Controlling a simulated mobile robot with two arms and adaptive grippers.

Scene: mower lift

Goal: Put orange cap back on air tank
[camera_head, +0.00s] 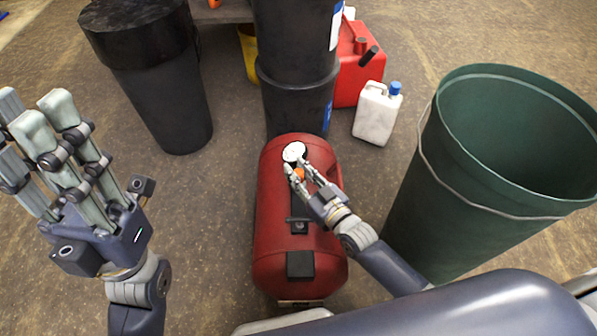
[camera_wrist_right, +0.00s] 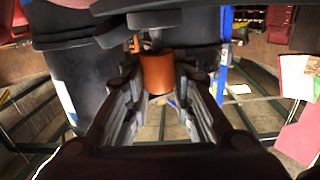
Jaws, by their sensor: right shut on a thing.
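The red air tank (camera_head: 274,225) lies on the floor in the middle of the head view, with a white round gauge (camera_head: 293,151) near its far end. My right gripper (camera_head: 302,175) is at the top of the tank, just below the gauge. It is shut on the orange cap (camera_head: 299,174), which also shows between the fingers in the right wrist view (camera_wrist_right: 157,71). I cannot tell whether the cap touches the tank's fitting. My left gripper (camera_head: 45,130) is raised at the left, fingers spread, open and empty, away from the tank.
A green bin (camera_head: 440,190) stands close to the right of my right arm. Black bins (camera_head: 160,90) (camera_head: 295,75) stand behind the tank. A white jug (camera_head: 376,115) with a blue cap and a red can (camera_head: 350,80) stand behind right. Floor left of the tank is clear.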

